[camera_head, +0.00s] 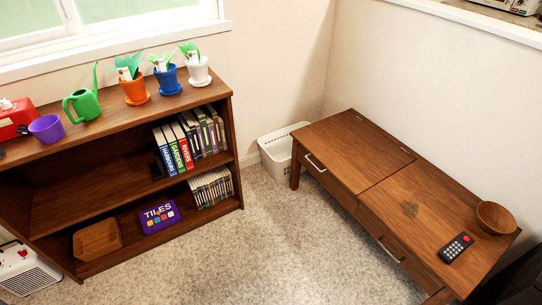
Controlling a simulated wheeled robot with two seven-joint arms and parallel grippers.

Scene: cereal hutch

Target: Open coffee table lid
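The brown wooden coffee table (398,268) stands against the wall on the right side of the head view. Its top has two halves split by a seam. The far left half, the lid (350,150), lies flat and shut, with small hinge marks along its wall-side edge. The near right half of the top (385,205) carries a bowl and a remote. The table's front has two metal handles, one under the lid (314,163) and one under the near half (389,250). Neither gripper is in view.
A wooden bowl (496,217) and black remote (456,247) sit on the near half. A white basket (279,154) stands beside the table's far end. A bookshelf (238,150) with pots, books and boxes is at left. Carpet (250,255) between is clear.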

